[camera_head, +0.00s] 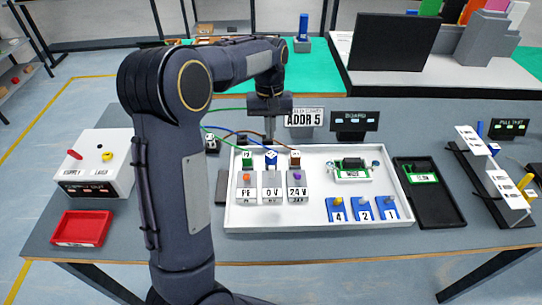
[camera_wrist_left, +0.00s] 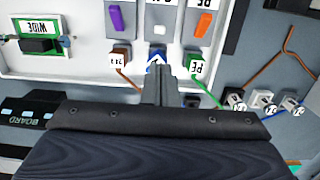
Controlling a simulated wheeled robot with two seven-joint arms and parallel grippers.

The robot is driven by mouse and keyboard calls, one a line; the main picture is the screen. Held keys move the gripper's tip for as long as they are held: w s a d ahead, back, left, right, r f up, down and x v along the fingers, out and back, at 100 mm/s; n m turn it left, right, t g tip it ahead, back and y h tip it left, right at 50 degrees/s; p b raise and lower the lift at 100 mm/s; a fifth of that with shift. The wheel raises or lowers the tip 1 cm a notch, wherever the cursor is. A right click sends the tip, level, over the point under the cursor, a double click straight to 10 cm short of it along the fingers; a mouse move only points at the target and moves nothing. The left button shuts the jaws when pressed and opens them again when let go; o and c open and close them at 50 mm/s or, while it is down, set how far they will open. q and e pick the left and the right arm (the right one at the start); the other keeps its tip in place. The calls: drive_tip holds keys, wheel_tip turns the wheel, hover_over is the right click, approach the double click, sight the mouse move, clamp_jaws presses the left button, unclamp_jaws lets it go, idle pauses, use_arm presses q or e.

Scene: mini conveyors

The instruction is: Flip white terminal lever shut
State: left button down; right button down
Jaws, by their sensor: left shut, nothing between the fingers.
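The grey terminal block labelled 0 V (camera_head: 272,192) stands in the white tray, between the PE block with an orange lever and the 24 V block with a purple lever. Its white lever (camera_wrist_left: 159,29) shows in the left wrist view; white on pale grey, its angle is hard to tell. A blue plug (camera_head: 271,157) sits behind the 0 V block. My left gripper (camera_head: 269,136) points down above the back of the tray, behind that plug. In the wrist view its fingers (camera_wrist_left: 160,85) are together and empty, apart from the lever. My right gripper is out of view.
The PE block (camera_head: 247,192) and 24 V block (camera_head: 297,190) stand close on either side. Green, blue and brown wires run behind the plugs. The ADDR 5 sign (camera_head: 303,118) and BOARD sign (camera_head: 354,124) stand behind the tray (camera_head: 315,217).

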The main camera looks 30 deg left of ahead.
sight(271, 158)
use_arm(q)
drive_tip(key=shift+w+f, duration=0.15)
drive_tip(key=shift+w, duration=0.05)
drive_tip(key=f, duration=0.6)
drive_tip(key=s+f, duration=0.1)
drive_tip(key=f, duration=0.3)
drive_tip(key=shift+d, duration=0.25)
drive_tip(key=shift+s+d+r+b, duration=0.1)
drive_tip(key=shift+s+b, duration=0.05)
drive_tip(key=shift+b, duration=0.2)
drive_tip(key=shift+s+d+t+y+b, duration=0.1)
drive_tip(key=shift+t+y+b, duration=0.2)
drive_tip(key=shift+t+y, duration=0.15)
